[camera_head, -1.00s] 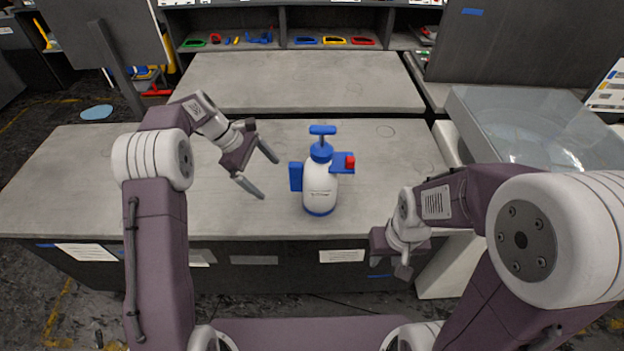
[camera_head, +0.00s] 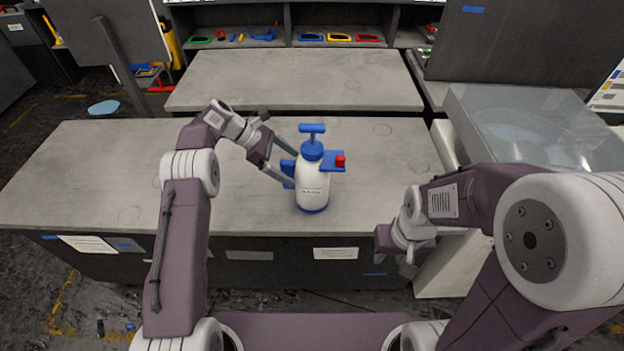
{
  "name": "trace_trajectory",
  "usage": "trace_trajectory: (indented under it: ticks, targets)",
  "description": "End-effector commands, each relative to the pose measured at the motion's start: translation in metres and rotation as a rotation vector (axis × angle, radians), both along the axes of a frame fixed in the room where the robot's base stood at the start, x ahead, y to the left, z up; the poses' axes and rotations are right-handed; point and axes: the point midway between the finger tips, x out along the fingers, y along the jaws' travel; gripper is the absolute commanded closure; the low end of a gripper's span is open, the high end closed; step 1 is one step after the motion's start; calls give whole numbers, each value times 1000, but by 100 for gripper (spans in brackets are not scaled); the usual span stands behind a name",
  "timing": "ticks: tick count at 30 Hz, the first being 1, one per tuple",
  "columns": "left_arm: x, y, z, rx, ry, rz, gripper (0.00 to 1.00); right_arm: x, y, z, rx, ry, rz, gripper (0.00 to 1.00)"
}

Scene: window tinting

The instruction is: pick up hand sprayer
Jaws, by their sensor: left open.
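The hand sprayer (camera_head: 313,188) stands upright on the grey table (camera_head: 90,180), near its middle. It has a white body, a blue base, a blue pump top and handle, and a red part on its right side. My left gripper (camera_head: 287,166) is open at the sprayer's left side, with its fingers beside the blue handle. One finger is above and behind, the other in front and lower; I cannot tell whether they touch it. My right gripper (camera_head: 408,262) hangs low at the table's front edge, away from the sprayer; its jaw opening is hard to see.
A second grey table (camera_head: 295,80) stands behind, with shelves of coloured tools (camera_head: 339,38) beyond it. A glass sheet (camera_head: 540,125) is at the right. The table to the left of the sprayer is bare.

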Motion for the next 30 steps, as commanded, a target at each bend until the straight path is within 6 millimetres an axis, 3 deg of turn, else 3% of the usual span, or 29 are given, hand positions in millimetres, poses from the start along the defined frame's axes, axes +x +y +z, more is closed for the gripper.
trace_trajectory:
  ticks: [6, 14, 17, 23, 30]
  targets:
    - [-3, -29, -24, 0, 4, -2, 0, 0, 0, 8, 0, 0, 0, 64]
    - [-3, -33, -29, 0, 1, 0, 0, 0, 0, 7, 0, 0, 0, 64]
    - [-3, -33, -29, 0, 1, -1, 22, 0, 0, 7, 0, 0, 0, 64]
    - [-3, -33, -29, 0, 1, -1, 77, 0, 0, 7, 0, 0, 0, 64]
    - [-2, -33, -27, -1, -1, 0, 78, 0, 0, 7, 0, 0, 0, 64]
